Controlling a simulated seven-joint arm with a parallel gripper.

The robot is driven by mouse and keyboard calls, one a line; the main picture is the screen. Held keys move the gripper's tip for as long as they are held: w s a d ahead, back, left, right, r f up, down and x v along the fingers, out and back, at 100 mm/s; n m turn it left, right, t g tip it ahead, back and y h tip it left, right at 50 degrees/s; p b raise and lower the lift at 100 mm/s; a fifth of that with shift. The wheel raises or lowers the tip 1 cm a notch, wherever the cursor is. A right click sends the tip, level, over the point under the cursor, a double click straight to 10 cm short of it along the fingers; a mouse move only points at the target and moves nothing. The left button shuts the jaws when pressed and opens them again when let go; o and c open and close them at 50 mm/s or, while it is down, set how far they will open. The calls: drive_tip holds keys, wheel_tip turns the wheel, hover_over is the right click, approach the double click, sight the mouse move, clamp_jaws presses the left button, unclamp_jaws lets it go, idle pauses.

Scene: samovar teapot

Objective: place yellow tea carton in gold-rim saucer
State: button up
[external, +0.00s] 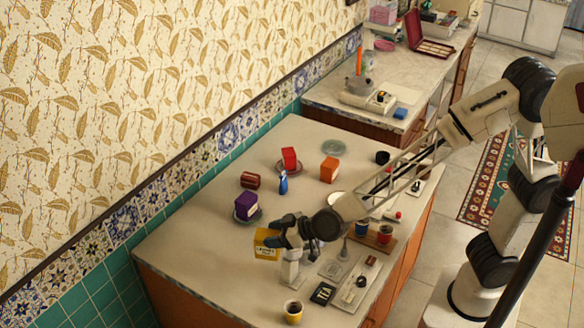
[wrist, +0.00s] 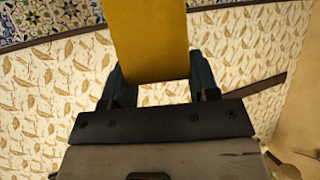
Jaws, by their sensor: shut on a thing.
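The yellow tea carton (external: 266,244) is clasped in my gripper (external: 279,238), over the near left part of the counter. In the wrist view the carton (wrist: 148,40) sits between the two dark fingers (wrist: 150,84) and extends past the top edge. I cannot tell its exact height above the counter. A pale, round dish (external: 334,197) is partly hidden behind my arm, right of the gripper. It may be the gold-rim saucer, but its rim colour is too small to tell.
A purple carton (external: 245,205) and a red carton (external: 289,158) stand on saucers. An empty greenish saucer (external: 334,147) lies at the back. An orange carton (external: 329,170), a blue bottle (external: 283,184) and a dark red canister (external: 250,180) stand nearby. A cup (external: 293,312) stands in front.

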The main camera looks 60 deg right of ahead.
drive_tip(key=s+d+r+m+h, duration=0.1)
drive_tip(key=s+d+h, duration=0.15)
drive_tip(key=d, duration=1.65)
drive_tip(key=s+d+r+m+h, duration=0.1)
drive_tip(key=s+d+m, duration=0.15)
drive_tip(key=d, duration=1.65)
drive_tip(key=s+d+f+h, duration=0.1)
drive_tip(key=s+d+f, duration=0.2)
drive_tip(key=s+d, duration=0.8)
wheel_tip(320, 180, down, 14)
drive_tip(key=shift+w+d+m+t, duration=0.25)
drive_tip(key=shift+w+m+t, duration=0.05)
drive_tip(key=shift+w+m, duration=0.05)
drive_tip(key=shift+w+f, duration=0.1)
drive_tip(key=shift+w, duration=0.05)
drive_tip(key=w+d+f, duration=0.1)
drive_tip(key=w+d, duration=0.1)
drive_tip(key=w, duration=1.3)
drive_tip(key=shift+w+d+f, duration=0.25)
drive_tip(key=shift+d, duration=0.05)
drive_tip(key=shift+f, duration=0.15)
